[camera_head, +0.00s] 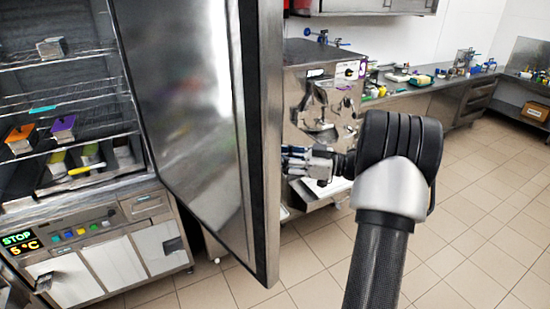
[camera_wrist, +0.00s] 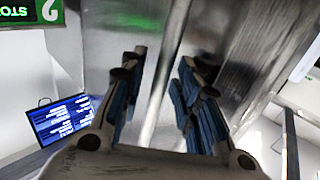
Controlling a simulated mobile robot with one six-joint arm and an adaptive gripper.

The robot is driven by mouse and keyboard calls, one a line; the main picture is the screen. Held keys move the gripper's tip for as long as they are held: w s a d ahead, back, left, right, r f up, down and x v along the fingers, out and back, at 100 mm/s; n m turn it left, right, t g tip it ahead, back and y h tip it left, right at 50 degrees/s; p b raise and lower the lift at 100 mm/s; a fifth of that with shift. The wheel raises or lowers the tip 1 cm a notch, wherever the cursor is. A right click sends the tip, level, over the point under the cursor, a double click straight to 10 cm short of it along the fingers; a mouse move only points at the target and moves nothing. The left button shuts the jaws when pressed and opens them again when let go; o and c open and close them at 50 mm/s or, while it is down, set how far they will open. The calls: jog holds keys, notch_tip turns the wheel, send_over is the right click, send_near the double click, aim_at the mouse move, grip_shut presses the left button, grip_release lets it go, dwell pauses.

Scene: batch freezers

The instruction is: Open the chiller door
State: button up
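The chiller door (camera_head: 190,105) is a tall steel panel with a dark seal, standing swung well open from the chiller on the left. Its outer side faces away from the head camera. My gripper (camera_head: 290,160) is just right of the door's free edge, with its fingertips close to that edge. In the wrist view my gripper (camera_wrist: 160,85) has its blue-padded fingers spread apart, with a shiny steel strip or edge showing between them. I cannot tell whether either finger touches the steel. No handle can be made out clearly.
The chiller's wire shelves (camera_head: 65,95) hold several containers with coloured tops. A steel machine (camera_head: 325,110) stands behind my gripper, and a long counter (camera_head: 430,90) runs to the right. The tiled floor (camera_head: 480,220) at the right is clear. A blue screen (camera_wrist: 65,120) shows in the wrist view.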

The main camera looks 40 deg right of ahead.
jog(key=v, duration=1.2)
jog(key=shift+w, duration=0.1)
dwell(0.4)
